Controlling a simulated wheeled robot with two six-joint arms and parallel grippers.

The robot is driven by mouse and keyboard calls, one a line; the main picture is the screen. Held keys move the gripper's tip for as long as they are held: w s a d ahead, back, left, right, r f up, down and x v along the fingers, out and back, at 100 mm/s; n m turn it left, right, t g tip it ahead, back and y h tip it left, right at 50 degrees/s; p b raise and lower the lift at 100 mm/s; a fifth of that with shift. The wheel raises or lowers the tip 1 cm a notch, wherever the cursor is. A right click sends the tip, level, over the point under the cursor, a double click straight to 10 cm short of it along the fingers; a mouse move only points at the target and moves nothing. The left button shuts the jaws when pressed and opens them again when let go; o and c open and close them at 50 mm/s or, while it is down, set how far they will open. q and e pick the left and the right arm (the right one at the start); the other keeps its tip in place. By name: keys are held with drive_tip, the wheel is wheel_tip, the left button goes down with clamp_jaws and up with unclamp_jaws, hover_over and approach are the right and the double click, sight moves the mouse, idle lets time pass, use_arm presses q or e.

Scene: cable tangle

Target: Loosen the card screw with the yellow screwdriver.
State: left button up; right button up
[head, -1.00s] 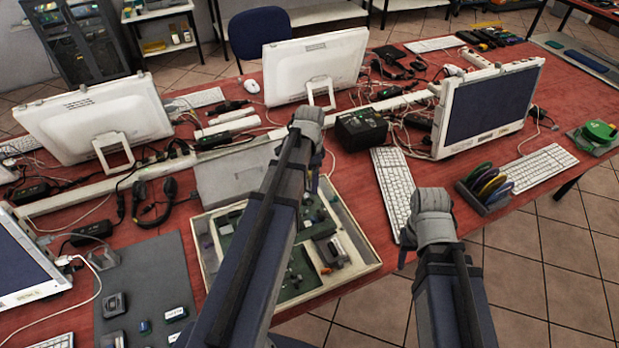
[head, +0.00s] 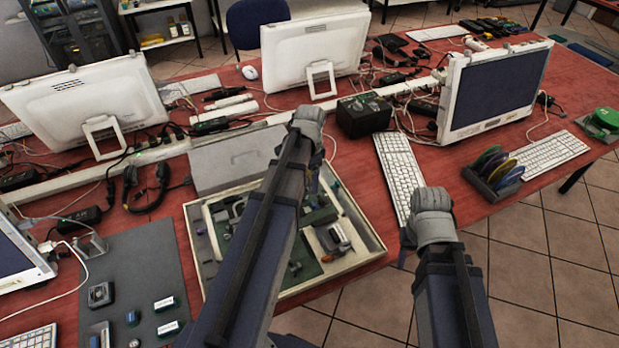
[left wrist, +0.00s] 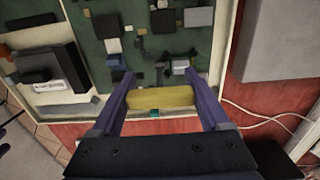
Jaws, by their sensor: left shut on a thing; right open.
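The yellow screwdriver shows only as a thick yellow handle (left wrist: 160,98) across my left gripper (left wrist: 160,84) in the left wrist view. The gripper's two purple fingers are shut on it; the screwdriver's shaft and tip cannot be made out. In the head view my left gripper (head: 314,180) hangs over the open case's far side, mostly hidden by my arm. Green circuit boards with dark and grey parts (left wrist: 160,52) lie in the case. I cannot make out the card screw. My right gripper (head: 404,256) is open, by the table's front edge, mostly hidden behind its wrist.
The pale case (head: 362,212) sits at the table's front edge, its grey lid (head: 222,162) raised behind. A white keyboard (head: 398,170) lies right of it. A black box (head: 362,115) and monitors (head: 495,92) stand behind. A grey mat (head: 150,262) with small parts lies left.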

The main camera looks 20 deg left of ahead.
use_arm(q)
drive_tip(key=shift+f+b, duration=0.45)
drive_tip(key=shift+f, duration=0.05)
idle(0.9)
drive_tip(key=n, duration=0.6)
idle(0.3)
drive_tip(key=shift+n, duration=0.3)
drive_tip(key=n, duration=0.5)
drive_tip(key=shift+n, duration=0.3)
